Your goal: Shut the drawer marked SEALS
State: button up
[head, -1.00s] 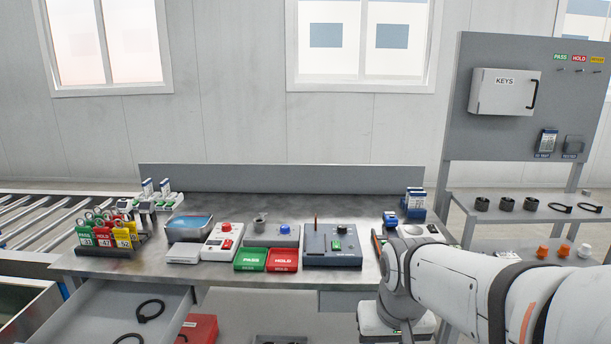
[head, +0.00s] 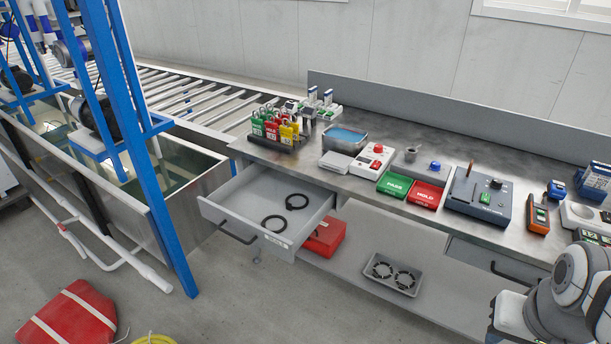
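A grey drawer (head: 222,212) stands pulled out from the left end of the workbench in the head view. Two black rings lie inside it, one near the back (head: 297,202) and one nearer the front (head: 274,223). Its front has a dark handle (head: 238,233) and a small white label (head: 278,241), too small to read. Part of my arm shows at the bottom right corner, well away from the drawer. My gripper is not visible.
A second drawer (head: 490,258), shut, is under the bench's right part. A red case (head: 326,238) and a grey tray (head: 393,274) are on the lower shelf. A blue frame post (head: 150,190) stands left of the drawer. A red bag (head: 68,318) lies on the floor; floor before the drawer is clear.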

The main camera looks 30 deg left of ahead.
aim_at(239, 206)
jog(key=u, duration=1.7)
jog(key=k, duration=1)
jog(key=z, duration=0.45)
jog(key=i, duration=1.65)
jog(key=z, duration=0.1)
